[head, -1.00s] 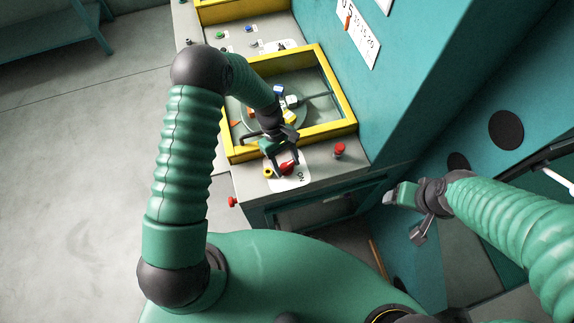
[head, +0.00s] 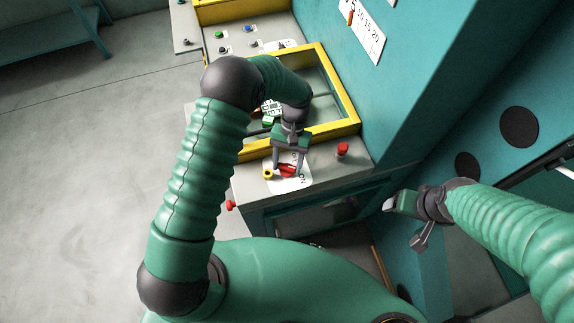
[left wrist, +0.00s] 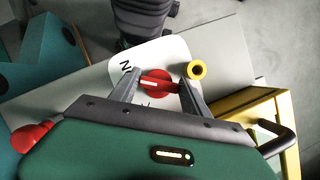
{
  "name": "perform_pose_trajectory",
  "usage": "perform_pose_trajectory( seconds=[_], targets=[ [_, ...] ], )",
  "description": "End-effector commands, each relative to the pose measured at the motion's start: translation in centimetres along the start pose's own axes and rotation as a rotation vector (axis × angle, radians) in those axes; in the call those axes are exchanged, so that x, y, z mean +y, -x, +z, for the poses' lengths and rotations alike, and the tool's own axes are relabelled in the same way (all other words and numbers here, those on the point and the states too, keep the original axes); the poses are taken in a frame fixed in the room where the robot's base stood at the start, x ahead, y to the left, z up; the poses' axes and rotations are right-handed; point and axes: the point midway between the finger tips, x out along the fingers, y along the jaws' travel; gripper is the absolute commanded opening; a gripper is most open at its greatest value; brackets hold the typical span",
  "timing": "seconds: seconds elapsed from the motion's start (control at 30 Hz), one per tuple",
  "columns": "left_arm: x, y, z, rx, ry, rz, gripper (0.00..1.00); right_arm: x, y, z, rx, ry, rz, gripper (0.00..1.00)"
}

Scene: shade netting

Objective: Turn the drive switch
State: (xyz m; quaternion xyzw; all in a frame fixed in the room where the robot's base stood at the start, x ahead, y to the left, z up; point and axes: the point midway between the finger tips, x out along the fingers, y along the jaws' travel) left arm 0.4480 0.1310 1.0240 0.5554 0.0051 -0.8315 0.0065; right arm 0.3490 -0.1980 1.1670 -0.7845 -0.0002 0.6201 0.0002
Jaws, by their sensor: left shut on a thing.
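The drive switch is a red knob (head: 287,170) with a pale bar across it, on a white label plate on the grey panel top. "ON" is readable beside it in the head view. The red knob also shows in the left wrist view (left wrist: 157,86). My left gripper (head: 289,166) points down at the switch, its two fingers on either side of the knob and shut on it; the fingers (left wrist: 161,80) also show in the left wrist view. My right gripper (head: 407,221) hangs at the right, its fingers apart and empty.
A red mushroom button (head: 342,150) stands right of the switch. A small yellow ring-shaped part (head: 268,174) is close on its left. A yellow-framed opening (head: 340,90) lies behind. The teal wall (head: 400,80) rises at the right. Another red knob (head: 230,205) sticks out at the panel's left front.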

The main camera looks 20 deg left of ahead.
Motion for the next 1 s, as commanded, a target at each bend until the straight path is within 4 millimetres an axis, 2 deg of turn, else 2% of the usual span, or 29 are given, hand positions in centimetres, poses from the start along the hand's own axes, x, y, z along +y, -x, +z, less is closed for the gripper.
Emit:
perform_pose_trajectory(
  seconds=[0.03, 0.4, 0.97, 1.0],
  targets=[
    [-0.01, 0.25, -0.48, 0.016, -0.03, -0.013, 0.14, 0.0, -0.2, 0.05, 0.0, 0.0, 0.0, 0.76],
    [0.08, 0.37, -0.47, 0.018, -0.181, -0.075, 0.14, 0.0, -0.53, 0.12, 0.0, 0.0, 0.0, 0.76],
    [0.12, 0.41, -0.45, 0.017, -0.208, -0.085, 0.14, 0.0, -0.55, 0.13, 0.0, 0.0, 0.0, 0.76],
    [0.13, 0.4, -0.44, 0.017, -0.207, -0.085, 0.6, 0.0, -0.55, 0.13, 0.0, 0.0, 0.0, 0.76]
  ],
)
